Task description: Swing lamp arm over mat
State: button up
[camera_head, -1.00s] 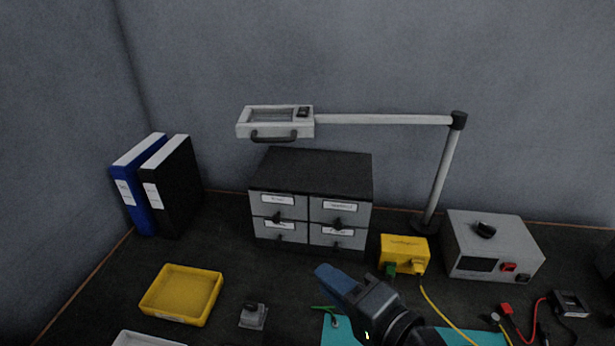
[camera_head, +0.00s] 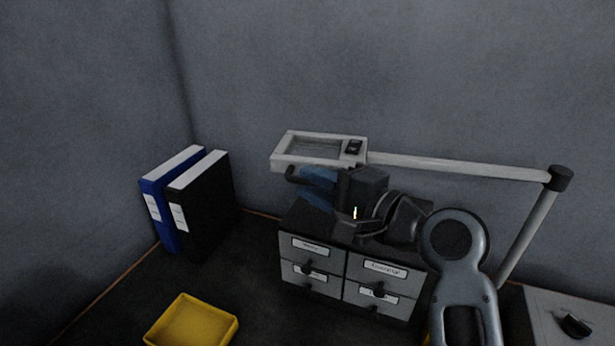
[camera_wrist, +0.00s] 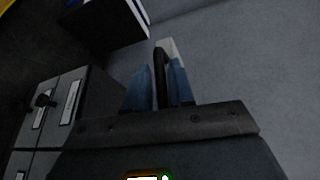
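The lamp's pale rectangular head (camera_head: 318,150) hangs above the drawer cabinet. Its pale arm (camera_head: 460,168) runs right to a dark joint on a grey post (camera_head: 526,240). My gripper (camera_head: 312,180) is under the lamp head, at its dark handle (camera_head: 292,175). In the wrist view the dark handle (camera_wrist: 160,75) stands between my two blue fingers (camera_wrist: 158,86), one close on each side. Whether they press on it I cannot tell. My wrist hides part of the cabinet top and the handle's right part. The mat is not in view in either current picture.
The grey drawer cabinet (camera_head: 312,262) is just below my gripper. Blue and black binders (camera_head: 185,205) stand at the left. A yellow tray (camera_head: 192,322) is at the front left, and a grey box (camera_head: 572,318) at the right. Walls close in behind.

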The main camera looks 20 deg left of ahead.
jog(key=shift+x, duration=1.1)
grip_shut()
